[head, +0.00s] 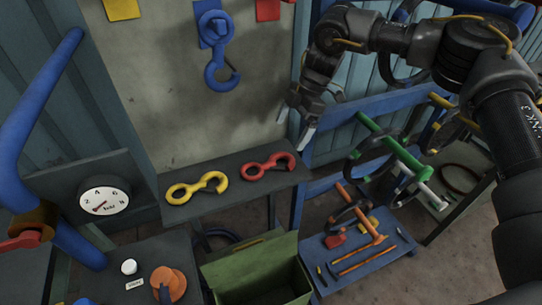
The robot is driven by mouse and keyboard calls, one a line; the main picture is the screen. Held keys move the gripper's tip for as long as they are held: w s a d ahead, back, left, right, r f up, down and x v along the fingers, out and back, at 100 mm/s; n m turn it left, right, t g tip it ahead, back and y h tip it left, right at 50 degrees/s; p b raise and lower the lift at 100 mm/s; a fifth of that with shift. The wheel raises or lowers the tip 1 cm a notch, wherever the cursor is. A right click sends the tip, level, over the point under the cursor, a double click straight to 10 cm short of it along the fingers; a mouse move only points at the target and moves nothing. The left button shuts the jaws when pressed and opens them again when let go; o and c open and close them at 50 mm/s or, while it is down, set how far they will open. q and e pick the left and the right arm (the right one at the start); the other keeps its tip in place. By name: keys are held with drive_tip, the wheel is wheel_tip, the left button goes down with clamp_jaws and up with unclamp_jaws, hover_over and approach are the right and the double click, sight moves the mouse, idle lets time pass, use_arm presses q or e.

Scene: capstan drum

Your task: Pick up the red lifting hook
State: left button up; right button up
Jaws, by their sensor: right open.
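The red lifting hook (268,166) lies flat on a dark grey shelf (236,187), to the right of a yellow hook (196,187). My right gripper (305,124) is above and to the right of the red hook, near the board's right edge, apart from the hook. It is open and empty, with its fingers pointing down. A blue hook (219,62) hangs on the grey board behind the shelf. My left gripper is not in view.
A green box (255,252) stands in front of the shelf. A blue bench (368,262) with tools is at the right. A thick blue pipe (42,95) and a round gauge (104,199) are at the left. The shelf's front edge is clear.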

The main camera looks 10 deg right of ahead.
sight(273, 162)
drive_tip(key=shift+s+a+f+p, duration=0.25)
drive_tip(key=shift+a+f, duration=0.05)
drive_tip(key=shift+f, duration=0.2)
drive_tip(key=shift+s+a+f+p, duration=0.25)
drive_tip(key=shift+f, duration=0.25)
drive_tip(key=shift+p+x, duration=0.3)
drive_tip(key=shift+x, duration=0.85)
drive_tip(key=shift+w+a+f, duration=0.1)
drive_tip(key=shift+w+f, duration=0.1)
drive_tip(key=shift+f, duration=0.3)
drive_tip(key=p+x, duration=0.1)
drive_tip(key=x, duration=0.1)
drive_tip(key=p+x, duration=0.2)
drive_tip(key=shift+s+a, duration=0.1)
drive_tip(key=shift+a, duration=0.2)
drive_tip(key=shift+a+f, duration=0.15)
drive_tip(key=shift+f, duration=0.25)
drive_tip(key=c, duration=1.4)
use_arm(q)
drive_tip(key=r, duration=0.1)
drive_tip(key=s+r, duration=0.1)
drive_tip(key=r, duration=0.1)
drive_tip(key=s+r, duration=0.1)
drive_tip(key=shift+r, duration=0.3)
use_arm(e)
drive_tip(key=shift+c, duration=0.7)
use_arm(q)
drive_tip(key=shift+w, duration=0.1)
use_arm(e)
drive_tip(key=shift+r, duration=0.15)
